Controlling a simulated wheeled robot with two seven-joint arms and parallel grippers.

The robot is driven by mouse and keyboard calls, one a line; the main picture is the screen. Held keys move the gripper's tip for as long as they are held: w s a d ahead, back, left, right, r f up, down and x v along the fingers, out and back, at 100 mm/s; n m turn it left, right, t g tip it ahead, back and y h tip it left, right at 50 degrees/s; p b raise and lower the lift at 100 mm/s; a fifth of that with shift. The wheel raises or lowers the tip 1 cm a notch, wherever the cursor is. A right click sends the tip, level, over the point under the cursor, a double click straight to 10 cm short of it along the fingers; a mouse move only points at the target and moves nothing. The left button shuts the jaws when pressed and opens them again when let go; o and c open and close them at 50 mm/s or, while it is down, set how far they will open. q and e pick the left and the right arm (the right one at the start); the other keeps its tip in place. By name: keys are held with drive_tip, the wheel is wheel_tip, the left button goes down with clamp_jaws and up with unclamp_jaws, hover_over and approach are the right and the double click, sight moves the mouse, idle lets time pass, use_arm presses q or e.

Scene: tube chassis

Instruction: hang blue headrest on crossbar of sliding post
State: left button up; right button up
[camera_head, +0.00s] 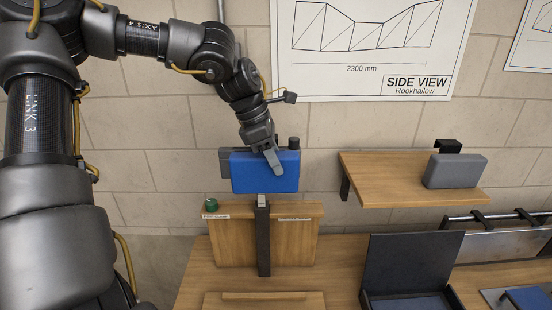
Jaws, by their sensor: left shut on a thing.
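The blue headrest (255,180) is a padded block in the middle of the camera_head view, upright above the dark post (263,240). My left gripper (272,158) comes down from above and is shut on the headrest's top edge, one finger across its front face. A dark grey part (224,163) shows behind the headrest at its left, and a black knob (294,143) at its upper right. I cannot tell whether these belong to a crossbar. The headrest hides the post's upper part, so contact between them is unclear. My right gripper is out of view.
A wooden panel (235,245) stands behind the post, with a green knob (212,203) on top. A wooden shelf (385,190) at right holds a grey headrest (455,171). An open black box (405,265) stands below it. A brick wall is close behind.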

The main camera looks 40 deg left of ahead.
use_arm(q)
drive_tip(key=shift+w+a+r+p, duration=0.1)
drive_tip(key=shift+w+a+p, duration=0.35)
drive_tip(key=shift+w+a, duration=0.15)
drive_tip(key=shift+w+a+f, duration=0.35)
drive_tip(key=shift+w+f, duration=0.15)
drive_tip(key=shift+f, duration=0.05)
drive_tip(key=shift+f+b, duration=0.9)
drive_tip(key=shift+b, duration=0.2)
drive_tip(key=o, duration=1.2)
drive_tip(key=shift+s+d, duration=0.1)
drive_tip(key=shift+o, duration=0.3)
drive_tip(key=shift+s+d+r, duration=0.1)
drive_tip(key=shift+r, duration=0.05)
